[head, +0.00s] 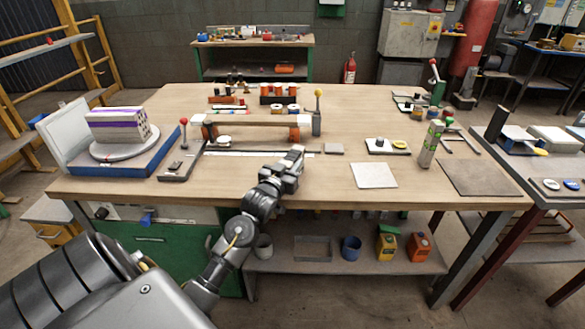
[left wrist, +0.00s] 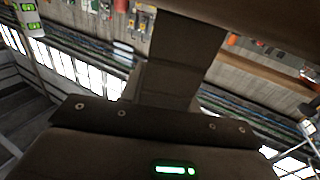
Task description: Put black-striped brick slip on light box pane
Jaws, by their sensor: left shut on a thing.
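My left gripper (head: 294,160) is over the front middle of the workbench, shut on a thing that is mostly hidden. I cannot make out black stripes on it. In the left wrist view a dark block-like shape (left wrist: 178,65) fills the middle, and I cannot tell whether it is the held thing or part of the gripper. A flat white square (head: 374,175), which looks like the light box pane, lies on the bench to the right of the gripper, apart from it. My right gripper is not in view.
A brick with purple stripes (head: 117,124) stands on a white disc on a blue base (head: 125,165) at left. A bridge-like rack (head: 250,121) stands behind the gripper. A dark mat (head: 480,177) and an upright level-like block (head: 430,143) are at right. The bench front between gripper and white square is clear.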

